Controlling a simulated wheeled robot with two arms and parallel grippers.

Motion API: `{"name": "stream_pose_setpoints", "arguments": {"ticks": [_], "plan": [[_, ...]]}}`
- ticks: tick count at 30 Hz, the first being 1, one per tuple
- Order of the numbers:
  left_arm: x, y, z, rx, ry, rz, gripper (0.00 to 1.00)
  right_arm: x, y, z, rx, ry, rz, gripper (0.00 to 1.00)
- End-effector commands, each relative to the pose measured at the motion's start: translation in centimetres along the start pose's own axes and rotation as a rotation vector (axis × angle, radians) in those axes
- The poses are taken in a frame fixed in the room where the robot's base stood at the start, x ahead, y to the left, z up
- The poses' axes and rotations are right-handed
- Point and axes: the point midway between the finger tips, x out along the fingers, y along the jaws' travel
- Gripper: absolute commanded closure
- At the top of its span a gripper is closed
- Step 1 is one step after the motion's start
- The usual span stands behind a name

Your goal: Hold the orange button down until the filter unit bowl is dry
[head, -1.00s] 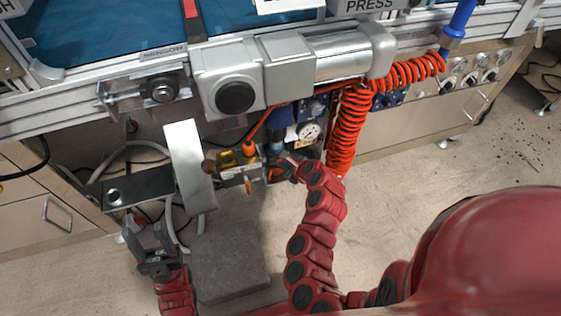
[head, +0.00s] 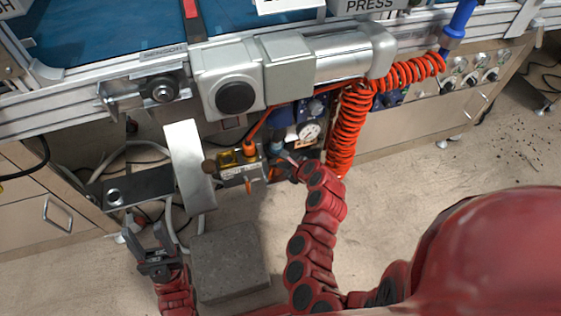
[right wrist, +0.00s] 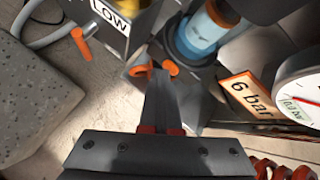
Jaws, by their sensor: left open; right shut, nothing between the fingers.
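The filter unit bowl (right wrist: 205,30) is a clear cup with pale blue inside and a label, at the top of the right wrist view. An orange button (right wrist: 172,68) shows just below it, partly hidden by my fingertips. My right gripper (right wrist: 160,78) is shut and empty, its tips right at the button. They seem to touch it, but I cannot tell how far it is pressed. In the head view my right gripper (head: 287,166) is at the filter unit under the machine. My left gripper (head: 150,238) is open and empty at lower left.
A box marked LOW (right wrist: 108,18) with an orange lever (right wrist: 80,43) is beside the bowl. A 6 bar sign (right wrist: 250,95) and gauge (right wrist: 302,88) are at right. A red coiled hose (head: 345,130) hangs close to my right arm. A grey block (head: 230,262) lies on the floor.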

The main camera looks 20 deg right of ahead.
Motion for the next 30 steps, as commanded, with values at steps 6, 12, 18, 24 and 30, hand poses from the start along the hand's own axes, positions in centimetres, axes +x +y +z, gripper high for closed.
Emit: {"name": "stream_pose_setpoints", "arguments": {"ticks": [6, 12, 18, 24, 30], "plan": [[0.00, 0.00, 0.00, 0.000, 0.000, 0.000, 0.50, -0.01, -0.03, 0.04, 0.000, -0.001, -0.001, 1.00], [0.00, 0.00, 0.00, 0.000, 0.000, 0.000, 0.50, -0.01, -0.04, 0.04, 0.000, -0.001, -0.001, 1.00], [0.00, 0.00, 0.00, 0.000, 0.000, 0.000, 0.50, -0.01, -0.04, 0.04, 0.000, -0.001, -0.001, 1.00], [0.03, 0.00, 0.00, 0.000, 0.000, 0.000, 0.50, -0.04, -0.03, 0.03, 0.000, -0.001, -0.001, 1.00], [0.45, -0.05, -0.05, 0.000, 0.000, 0.000, 0.50, -0.57, 0.26, -0.23, 0.001, -0.001, -0.001, 1.00]]}}
